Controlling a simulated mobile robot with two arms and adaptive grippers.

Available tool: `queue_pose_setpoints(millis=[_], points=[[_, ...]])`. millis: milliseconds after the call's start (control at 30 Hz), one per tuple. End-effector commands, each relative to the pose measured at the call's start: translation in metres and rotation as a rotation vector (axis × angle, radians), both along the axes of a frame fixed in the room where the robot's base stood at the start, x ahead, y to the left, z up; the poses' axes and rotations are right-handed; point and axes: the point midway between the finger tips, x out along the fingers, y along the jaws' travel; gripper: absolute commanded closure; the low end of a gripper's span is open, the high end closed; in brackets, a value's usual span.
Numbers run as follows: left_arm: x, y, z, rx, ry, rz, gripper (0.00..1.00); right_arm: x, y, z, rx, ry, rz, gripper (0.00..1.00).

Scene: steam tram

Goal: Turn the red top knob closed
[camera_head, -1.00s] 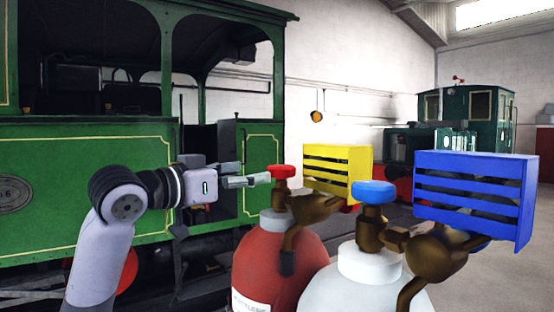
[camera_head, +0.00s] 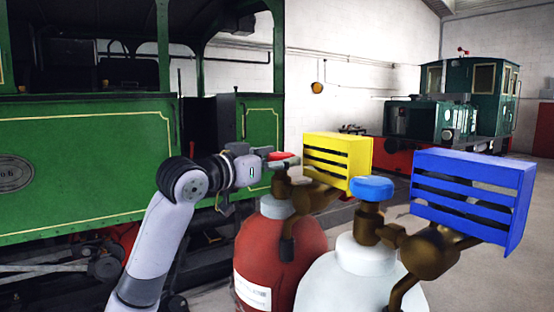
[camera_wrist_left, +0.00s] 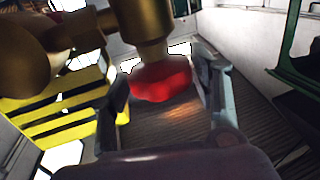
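The red top knob (camera_head: 282,157) sits on the brass valve of the red gas cylinder (camera_head: 300,245). My left gripper (camera_head: 280,161) is at the knob in the head view and partly covers it. In the left wrist view, the red knob (camera_wrist_left: 162,80) lies between the two spread fingers of the left gripper (camera_wrist_left: 163,84). A gap shows between the knob and the right-hand finger. The other finger is close to the knob, and I cannot tell whether it touches. My right gripper is not in view.
A yellow slatted box (camera_head: 362,165) is right beside the red cylinder's valve. A white cylinder (camera_head: 345,285) with a blue knob (camera_head: 371,188) and a blue slatted box (camera_head: 520,205) stands to the right. A green steam tram (camera_head: 85,165) is behind my left arm.

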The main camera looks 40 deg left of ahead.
Motion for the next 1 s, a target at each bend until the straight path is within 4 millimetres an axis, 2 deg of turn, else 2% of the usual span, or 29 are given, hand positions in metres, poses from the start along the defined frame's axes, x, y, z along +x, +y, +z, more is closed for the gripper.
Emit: queue_pose_setpoints(millis=[433, 767, 1000], points=[[-0.0003, 0.0000, 0.0003, -0.001, 0.000, 0.000, 0.76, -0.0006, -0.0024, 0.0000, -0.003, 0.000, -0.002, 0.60], [-0.0001, 0.0019, 0.0000, -0.004, 0.002, -0.053, 0.76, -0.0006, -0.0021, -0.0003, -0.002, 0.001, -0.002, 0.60], [0.0008, 0.0052, 0.0004, -0.007, 0.001, -0.207, 0.76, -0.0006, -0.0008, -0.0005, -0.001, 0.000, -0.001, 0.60]])
